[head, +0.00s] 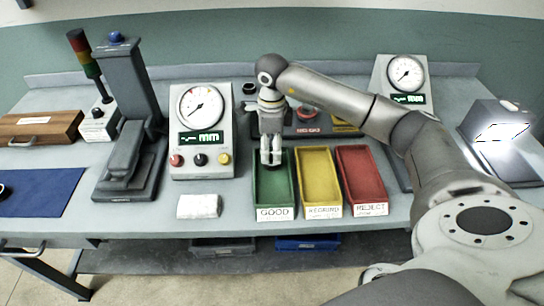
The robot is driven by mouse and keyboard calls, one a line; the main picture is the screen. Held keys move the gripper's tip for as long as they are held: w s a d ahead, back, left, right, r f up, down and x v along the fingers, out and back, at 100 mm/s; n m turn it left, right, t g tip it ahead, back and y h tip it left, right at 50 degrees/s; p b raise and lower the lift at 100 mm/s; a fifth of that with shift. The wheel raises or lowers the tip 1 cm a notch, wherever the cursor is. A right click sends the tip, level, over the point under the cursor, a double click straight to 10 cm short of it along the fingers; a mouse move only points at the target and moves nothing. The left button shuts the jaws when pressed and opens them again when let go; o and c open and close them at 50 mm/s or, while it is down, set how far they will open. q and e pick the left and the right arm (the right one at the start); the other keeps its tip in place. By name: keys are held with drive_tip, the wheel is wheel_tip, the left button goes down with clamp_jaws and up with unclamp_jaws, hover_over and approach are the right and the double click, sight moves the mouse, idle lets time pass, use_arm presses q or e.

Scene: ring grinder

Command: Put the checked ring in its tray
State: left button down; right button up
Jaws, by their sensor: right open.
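The green GOOD tray (273,190), the yellow REGRIND tray (320,180) and the red REJECT tray (361,178) stand side by side near the bench's front edge. My right gripper (271,163) points down over the back part of the green tray, with its fingers open. A small dark ring-like thing (3,189) is cut off at the left edge, on the blue mat (40,193). My left gripper is out of view.
A grey press-like stand (130,110) is farther left. A second dial gauge (405,75) and a lit box (500,135) are at right.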

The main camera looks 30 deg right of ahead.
wheel_tip(320, 180, up, 8)
drive_tip(key=b, duration=0.1)
drive_tip(key=shift+r, duration=0.15)
idle(0.5)
